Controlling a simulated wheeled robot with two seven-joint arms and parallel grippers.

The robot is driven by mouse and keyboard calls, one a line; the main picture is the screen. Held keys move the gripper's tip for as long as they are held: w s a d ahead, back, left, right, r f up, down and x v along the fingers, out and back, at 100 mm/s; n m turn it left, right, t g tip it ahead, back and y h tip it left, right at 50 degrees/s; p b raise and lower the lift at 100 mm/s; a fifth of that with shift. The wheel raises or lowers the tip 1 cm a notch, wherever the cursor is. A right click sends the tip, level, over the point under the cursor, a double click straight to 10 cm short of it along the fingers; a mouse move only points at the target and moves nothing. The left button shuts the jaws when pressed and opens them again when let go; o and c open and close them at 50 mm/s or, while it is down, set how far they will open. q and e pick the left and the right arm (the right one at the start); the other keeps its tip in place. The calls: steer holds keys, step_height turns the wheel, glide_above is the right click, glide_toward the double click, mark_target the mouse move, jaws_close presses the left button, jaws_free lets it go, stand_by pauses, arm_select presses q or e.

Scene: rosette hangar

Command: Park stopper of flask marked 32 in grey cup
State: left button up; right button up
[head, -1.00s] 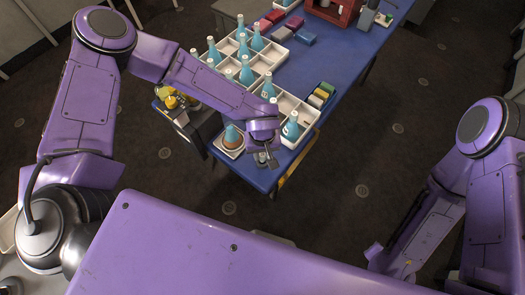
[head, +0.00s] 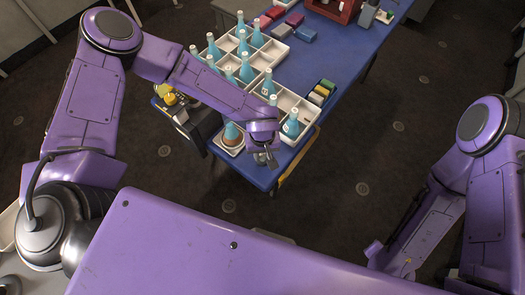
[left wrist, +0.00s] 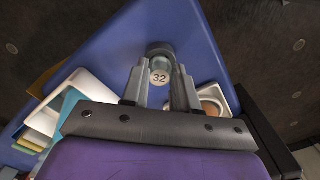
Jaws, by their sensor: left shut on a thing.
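My left gripper (left wrist: 160,78) is shut on a small round stopper whose pale top (left wrist: 160,76) reads 32. A grey cup (left wrist: 160,48) shows just beyond the stopper in the left wrist view; I cannot tell whether they touch. In the head view my left gripper (head: 265,159) is over the near corner of the blue table, and its wrist hides most of what is beneath. A blue flask (head: 231,132) sits on a brown ring in a white tray left of the gripper, its neck hidden by my arm. My right gripper is not visible.
White divided crates (head: 284,102) hold several blue flasks with pale stoppers. One labelled flask (head: 291,124) stands close beside my left wrist. The blue table (head: 345,45) has clear room further back.

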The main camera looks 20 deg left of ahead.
arm_select(q)
steer(key=shift+f, duration=0.25)
steer(key=o, duration=1.4)
step_height(320, 180, up, 6)
steer(key=p, duration=0.6)
steer(key=shift+r, duration=0.1)
